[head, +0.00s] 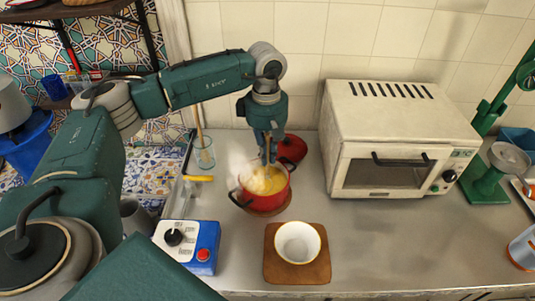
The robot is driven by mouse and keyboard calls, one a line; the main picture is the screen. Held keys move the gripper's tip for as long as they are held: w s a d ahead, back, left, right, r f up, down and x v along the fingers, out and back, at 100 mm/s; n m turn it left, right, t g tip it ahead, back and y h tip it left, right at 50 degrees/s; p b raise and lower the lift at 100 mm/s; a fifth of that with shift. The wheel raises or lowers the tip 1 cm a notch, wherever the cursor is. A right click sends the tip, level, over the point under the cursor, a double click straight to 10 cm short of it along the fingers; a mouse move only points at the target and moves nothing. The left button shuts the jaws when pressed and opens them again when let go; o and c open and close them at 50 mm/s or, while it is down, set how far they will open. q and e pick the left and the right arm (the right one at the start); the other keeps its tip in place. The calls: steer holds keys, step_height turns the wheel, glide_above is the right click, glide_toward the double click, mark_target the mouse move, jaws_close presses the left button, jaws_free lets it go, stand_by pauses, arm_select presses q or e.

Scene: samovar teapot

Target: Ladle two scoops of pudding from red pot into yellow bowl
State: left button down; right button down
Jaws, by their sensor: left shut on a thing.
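The red pot (280,201) stands on a round wooden trivet in the middle of the counter, with pale yellow pudding (262,181) in it and a whitish haze at its left side. My left gripper (268,148) points down just above the pot and is shut on a thin upright handle, seemingly the ladle's. The ladle's lower end cannot be made out against the pudding. The yellow bowl (299,257), white inside with a yellowish rim, stands upright on a square wooden board in front of the pot. Its inside looks empty. My right gripper is out of view.
A red lid (293,148) lies behind the pot. A white toaster oven (390,130) stands to the right. A blue-and-white control box (188,245) is at the front left, and a glass (204,153) stands behind left. The counter right of the bowl is clear.

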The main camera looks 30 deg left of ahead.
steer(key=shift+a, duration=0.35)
